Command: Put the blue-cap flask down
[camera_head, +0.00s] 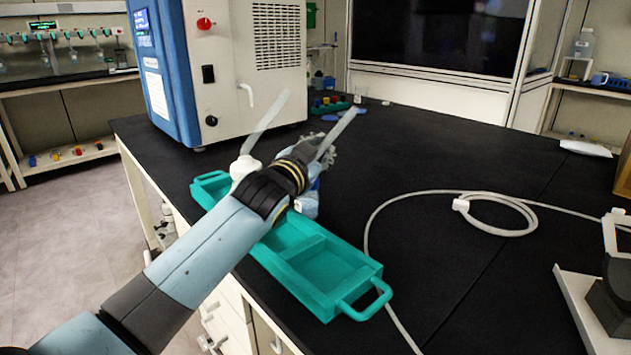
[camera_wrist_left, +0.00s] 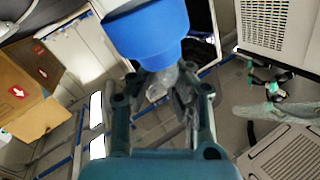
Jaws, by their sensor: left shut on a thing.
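My left gripper (camera_head: 326,158) is over the far side of the teal tray (camera_head: 345,273), largely hidden by its own wrist. It is shut on the blue-cap flask (camera_head: 308,204), which shows only in part below the gripper, pale with a bit of blue. In the left wrist view the blue cap (camera_wrist_left: 146,34) is large, and the left gripper's fingers (camera_wrist_left: 172,92) close around a clear part just below it. I cannot tell whether the flask's base touches the tray or the table. My right gripper is not in view.
A white-topped vessel (camera_head: 243,168) stands at the tray's left part; the tray's near compartment is empty. The blue and white freeze dryer (camera_head: 225,75) stands behind.

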